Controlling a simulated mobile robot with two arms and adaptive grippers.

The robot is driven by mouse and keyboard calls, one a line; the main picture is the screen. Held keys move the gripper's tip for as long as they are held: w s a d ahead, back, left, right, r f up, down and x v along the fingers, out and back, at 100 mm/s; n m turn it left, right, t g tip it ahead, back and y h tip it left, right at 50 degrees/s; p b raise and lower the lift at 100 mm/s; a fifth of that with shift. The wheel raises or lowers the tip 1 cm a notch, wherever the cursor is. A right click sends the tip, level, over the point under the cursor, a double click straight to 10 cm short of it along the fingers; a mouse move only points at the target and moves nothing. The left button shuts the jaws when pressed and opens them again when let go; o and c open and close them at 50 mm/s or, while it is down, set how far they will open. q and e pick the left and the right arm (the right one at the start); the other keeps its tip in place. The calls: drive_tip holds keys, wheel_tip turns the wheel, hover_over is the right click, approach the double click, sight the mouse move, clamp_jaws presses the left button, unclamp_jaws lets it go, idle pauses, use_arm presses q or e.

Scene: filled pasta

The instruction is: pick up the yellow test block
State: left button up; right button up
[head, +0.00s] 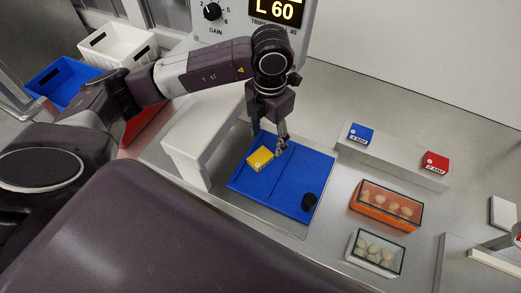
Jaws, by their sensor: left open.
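The yellow test block (260,158) lies on the blue mat (283,190), near its upper left part. My left gripper (268,144) points down from above, just beside and over the block. Its fingers are open, with one finger at the block's upper left side and the other to its right. I cannot tell whether either finger touches the block. My right gripper is not in view.
A blue block (360,135) and a red block (434,162) stand on a grey ledge. Orange (386,207) and white (376,252) pasta packs lie right. A white arch (187,148) stands left.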

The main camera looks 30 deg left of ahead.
sight(268, 150)
use_arm(q)
wheel_tip(268, 150, down, 4)
drive_tip(key=shift+s+d+r+p, duration=0.15)
drive_tip(key=shift+r+p, duration=0.1)
drive_tip(key=shift+p, duration=0.35)
drive_tip(key=shift+f, duration=0.25)
drive_tip(key=c, duration=1.3)
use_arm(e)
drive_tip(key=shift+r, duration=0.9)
use_arm(q)
drive_tip(key=shift+r, duration=0.15)
